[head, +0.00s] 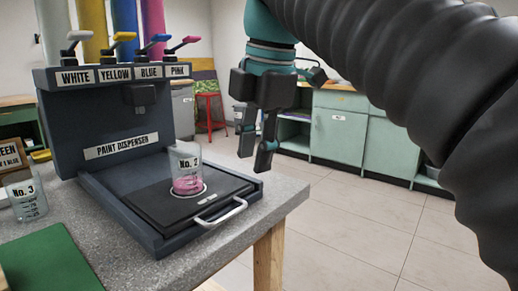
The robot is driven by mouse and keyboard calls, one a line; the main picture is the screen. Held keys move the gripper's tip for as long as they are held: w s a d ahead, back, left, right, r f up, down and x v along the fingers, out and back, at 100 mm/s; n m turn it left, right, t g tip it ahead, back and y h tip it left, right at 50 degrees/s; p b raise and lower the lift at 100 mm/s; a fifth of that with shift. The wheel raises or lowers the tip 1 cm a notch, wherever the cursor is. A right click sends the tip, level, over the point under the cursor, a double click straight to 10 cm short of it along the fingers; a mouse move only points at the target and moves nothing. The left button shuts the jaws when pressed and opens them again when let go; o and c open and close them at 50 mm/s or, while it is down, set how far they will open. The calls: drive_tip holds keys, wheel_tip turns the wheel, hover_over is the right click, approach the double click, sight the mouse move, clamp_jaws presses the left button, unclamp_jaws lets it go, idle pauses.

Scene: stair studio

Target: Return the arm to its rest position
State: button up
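My gripper (254,153) hangs from the arm at the upper middle of the head view, fingers pointing down. Its two dark fingers are apart with nothing between them. It appears right of and above the beaker labelled No. 2 (186,166), apart from it. That clear beaker stands upright on the black tray of the paint dispenser (112,115) and holds pink paint. My dark ribbed arm fills the upper right and hides part of the room.
The beaker No. 3 (27,197) stands on the grey table (205,258) at left, near a green mat (50,262). The tray has a metal handle (219,212). A red stool (209,112) and mint cabinets (339,134) stand behind. The tiled floor (345,220) at right is clear.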

drive_tip(key=s+d+f+m+t, duration=0.1)
drive_tip(key=s+d+f+m, duration=0.2)
drive_tip(key=d+f+m, duration=0.3)
drive_tip(key=s+d+f+m+t+h, duration=0.1)
drive_tip(key=s+d+f+m, duration=0.2)
drive_tip(key=d+f+m, duration=0.3)
drive_tip(key=s+d+f+m+t, duration=0.2)
drive_tip(key=d+f+m, duration=0.3)
drive_tip(key=f+m, duration=0.8)
wheel_tip(320, 180, down, 4)
drive_tip(key=shift+s+d+f+h, duration=0.2)
drive_tip(key=shift+s+d+h, duration=0.15)
drive_tip(key=shift+s, duration=0.5)
